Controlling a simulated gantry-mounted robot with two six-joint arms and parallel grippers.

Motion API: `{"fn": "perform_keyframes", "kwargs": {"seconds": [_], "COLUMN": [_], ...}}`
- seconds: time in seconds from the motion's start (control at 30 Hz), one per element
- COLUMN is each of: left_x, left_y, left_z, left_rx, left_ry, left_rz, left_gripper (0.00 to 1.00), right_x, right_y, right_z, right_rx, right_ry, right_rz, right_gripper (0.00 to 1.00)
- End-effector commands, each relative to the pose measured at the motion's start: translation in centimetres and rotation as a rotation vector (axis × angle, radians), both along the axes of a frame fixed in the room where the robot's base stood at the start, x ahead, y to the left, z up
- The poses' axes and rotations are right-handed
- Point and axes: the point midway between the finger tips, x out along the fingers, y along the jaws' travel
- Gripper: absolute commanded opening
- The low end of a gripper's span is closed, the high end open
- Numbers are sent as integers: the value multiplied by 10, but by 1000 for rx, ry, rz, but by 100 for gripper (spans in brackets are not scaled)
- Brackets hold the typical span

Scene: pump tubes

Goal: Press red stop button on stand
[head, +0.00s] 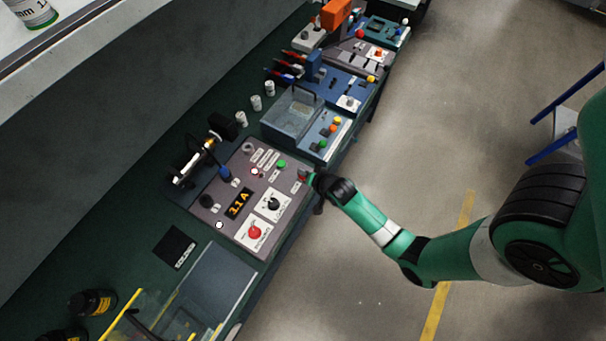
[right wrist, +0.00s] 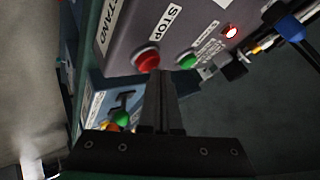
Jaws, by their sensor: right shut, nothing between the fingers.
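The stand (head: 222,206) is a grey panel box with an amber display. Its red stop button (right wrist: 146,60), labelled STOP, shows clearly in the right wrist view; in the head view a bit of red (head: 303,174) shows beside my right gripper (head: 311,180), which partly covers that corner. A green button (right wrist: 187,61) sits next to the red one. In the right wrist view my right gripper (right wrist: 161,77) is shut and empty, its tips just below and right of the red button in the picture. I cannot tell whether they touch the panel. My left gripper is not in view.
A clear-lidded box (head: 292,114) with coloured buttons stands beside the stand. The panel also has a red knob (head: 254,232) and a black dial (head: 273,203).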

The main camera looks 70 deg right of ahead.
Motion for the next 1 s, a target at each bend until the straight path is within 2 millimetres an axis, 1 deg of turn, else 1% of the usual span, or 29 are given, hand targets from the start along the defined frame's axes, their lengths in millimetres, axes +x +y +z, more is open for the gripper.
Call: {"fn": "perform_keyframes", "kwargs": {"seconds": [1.0], "left_x": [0], "left_y": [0], "left_z": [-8], "left_rx": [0], "left_ry": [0], "left_rz": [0], "left_gripper": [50], "right_x": [0], "right_y": [0], "right_z": [-10], "right_rx": [1], "right_ry": [1], "right_rz": [0], "right_gripper": [0]}}
